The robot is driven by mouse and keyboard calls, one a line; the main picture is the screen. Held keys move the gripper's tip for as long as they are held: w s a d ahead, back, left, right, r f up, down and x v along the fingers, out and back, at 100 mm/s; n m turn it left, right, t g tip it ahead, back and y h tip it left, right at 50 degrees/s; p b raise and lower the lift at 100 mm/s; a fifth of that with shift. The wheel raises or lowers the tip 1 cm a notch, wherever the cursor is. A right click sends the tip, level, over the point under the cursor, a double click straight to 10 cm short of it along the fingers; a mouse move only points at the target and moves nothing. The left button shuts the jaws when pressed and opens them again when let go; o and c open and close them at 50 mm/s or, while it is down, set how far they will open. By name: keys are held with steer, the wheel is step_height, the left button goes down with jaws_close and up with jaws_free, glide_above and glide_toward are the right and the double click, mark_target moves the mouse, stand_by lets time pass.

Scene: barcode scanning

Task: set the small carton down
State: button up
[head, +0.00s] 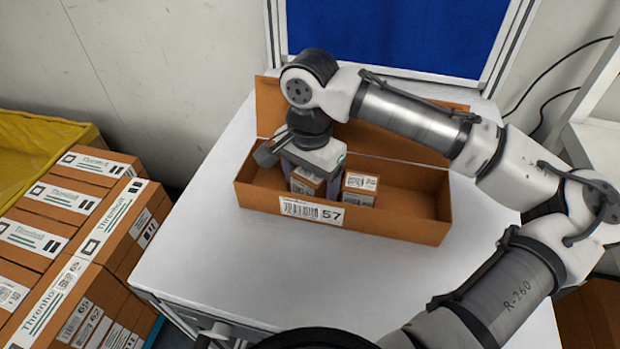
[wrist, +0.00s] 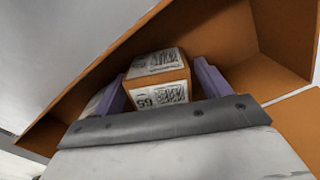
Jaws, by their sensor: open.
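A small carton (wrist: 158,82) with white barcode labels sits between the two purple fingers of my gripper (wrist: 160,88) in the wrist view, with a gap on at least the right side. The gripper is open around it. In the head view the small carton (head: 307,181) is inside the long open brown box marked 57 (head: 393,222), left of its middle. My gripper (head: 307,170) reaches down into that box and partly hides the carton. I cannot see the carton's underside.
A second small carton (head: 359,188) stands in the box just right of the first. The box's right part is empty. The white table (head: 220,260) is clear around the box. Stacked labelled cartons (head: 75,225) and a yellow bin (head: 35,150) are at left.

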mark_target(310, 174)
step_height(310, 174, up, 12)
steer(key=shift+r+b, duration=0.15)
steer(key=shift+b, duration=0.2)
